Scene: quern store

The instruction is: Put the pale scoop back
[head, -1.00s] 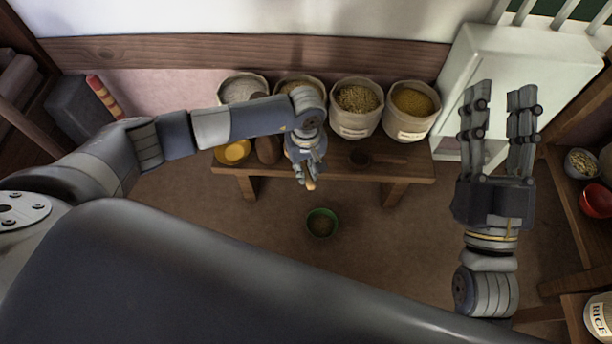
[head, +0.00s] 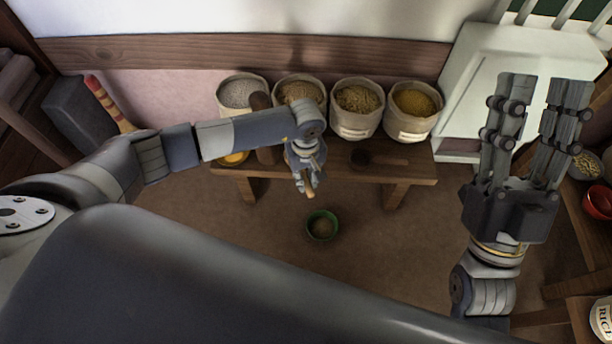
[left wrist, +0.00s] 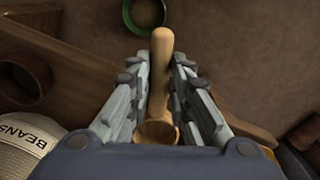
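The pale scoop (left wrist: 162,75) is light wood and lies between the fingers of my left gripper (left wrist: 160,75) in the left wrist view. Its handle points away past the fingertips and its bowl end is near the palm. In the head view, my left gripper (head: 308,184) is shut on it in front of the low bench (head: 330,176), and only a small pale part of the scoop (head: 310,193) shows. A dark scoop (head: 362,158) lies on the bench. My right gripper (head: 537,110) is open and empty at the right.
Several open sacks, including a yellow-filled one (head: 413,108), stand along the back of the bench. A green bowl (head: 322,226) sits on the open floor. A shelf with bowls is at the right.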

